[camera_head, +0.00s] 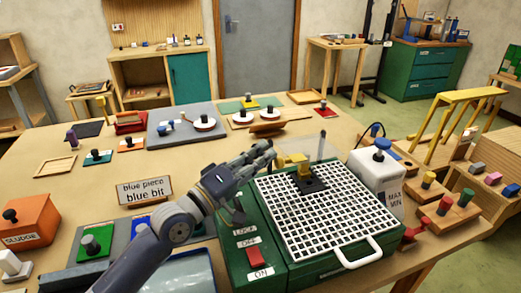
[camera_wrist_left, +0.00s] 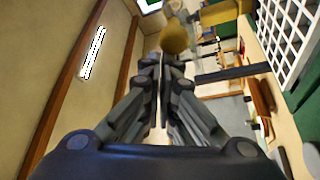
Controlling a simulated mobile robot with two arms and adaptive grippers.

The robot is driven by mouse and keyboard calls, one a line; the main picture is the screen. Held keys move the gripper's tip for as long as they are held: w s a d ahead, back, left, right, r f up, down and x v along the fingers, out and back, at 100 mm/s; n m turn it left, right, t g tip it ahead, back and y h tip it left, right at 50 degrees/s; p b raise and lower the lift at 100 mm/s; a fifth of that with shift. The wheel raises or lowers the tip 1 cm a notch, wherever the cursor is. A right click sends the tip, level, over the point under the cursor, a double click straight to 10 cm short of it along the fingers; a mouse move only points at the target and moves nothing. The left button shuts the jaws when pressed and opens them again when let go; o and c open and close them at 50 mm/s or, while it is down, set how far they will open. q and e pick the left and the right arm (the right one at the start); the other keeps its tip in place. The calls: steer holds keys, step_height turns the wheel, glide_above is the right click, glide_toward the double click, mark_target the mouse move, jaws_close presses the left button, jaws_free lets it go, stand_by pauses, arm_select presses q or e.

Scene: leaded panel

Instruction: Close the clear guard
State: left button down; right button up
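The clear guard (camera_head: 322,146) is a faint see-through panel that stands raised at the back of the green machine (camera_head: 262,222), behind a yellow grinder head (camera_head: 300,170). A white grid (camera_head: 325,215) covers the machine's top. My left gripper (camera_head: 270,149) is beside the guard's left side, above the machine's back left corner. I cannot tell whether it touches the guard. In the left wrist view its fingers (camera_wrist_left: 164,62) are together with nothing visible between them, just short of a rounded yellow part (camera_wrist_left: 174,38). The guard is hard to make out there. My right gripper is not in view.
A "blue piece / blue bit" sign (camera_head: 145,190) is left of my arm. Wooden blocks with coloured knobs (camera_head: 440,212) are at right.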

arm_select(q)
steer(key=shift+s+d+f, duration=0.1)
steer(key=shift+s+f, duration=0.05)
steer(key=shift+f, duration=0.3)
stand_by(0.4)
